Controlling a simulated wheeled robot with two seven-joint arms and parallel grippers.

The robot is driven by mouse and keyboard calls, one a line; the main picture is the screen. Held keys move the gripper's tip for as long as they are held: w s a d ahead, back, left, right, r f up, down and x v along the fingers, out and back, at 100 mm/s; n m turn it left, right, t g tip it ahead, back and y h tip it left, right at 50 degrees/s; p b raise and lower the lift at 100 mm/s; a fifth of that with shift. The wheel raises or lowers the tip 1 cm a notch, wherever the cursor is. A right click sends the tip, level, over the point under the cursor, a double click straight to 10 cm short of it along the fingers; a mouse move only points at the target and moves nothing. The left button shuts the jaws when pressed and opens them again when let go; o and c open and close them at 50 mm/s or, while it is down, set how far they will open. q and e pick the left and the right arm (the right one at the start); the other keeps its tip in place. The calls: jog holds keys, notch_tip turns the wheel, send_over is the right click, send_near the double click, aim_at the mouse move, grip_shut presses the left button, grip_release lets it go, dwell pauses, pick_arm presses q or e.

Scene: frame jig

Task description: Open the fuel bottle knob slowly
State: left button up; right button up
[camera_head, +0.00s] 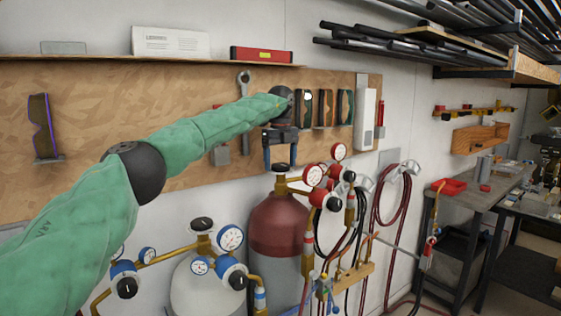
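A dark red gas bottle (278,228) stands by the wall, with a small dark knob (281,168) on its brass valve. I take it as the fuel bottle, though no label can be read. My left gripper (280,160) points down just above this knob, its two fingers apart, one on each side. No contact with the knob can be made out. A pale grey bottle (195,290) stands at the left front with its own dark knob (201,224). My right gripper is not in view.
Gauges with red rims (313,174) sit right of the red bottle's valve, close to my gripper. A blue-rimmed gauge (230,237) sits on the grey bottle. Hoses (390,200) hang on the wall. A wooden tool board (90,110) lies behind my arm. A workbench (475,197) stands right.

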aim_at(281, 164)
pick_arm(q)
jog(key=shift+r, duration=0.1)
notch_tip(281, 164, up, 7)
jog(key=shift+f+b, duration=0.2)
jog(key=shift+b, duration=0.35)
jog(key=shift+r, duration=0.45)
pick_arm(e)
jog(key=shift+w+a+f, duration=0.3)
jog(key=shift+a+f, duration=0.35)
pick_arm(q)
jog(key=shift+f, duration=0.1)
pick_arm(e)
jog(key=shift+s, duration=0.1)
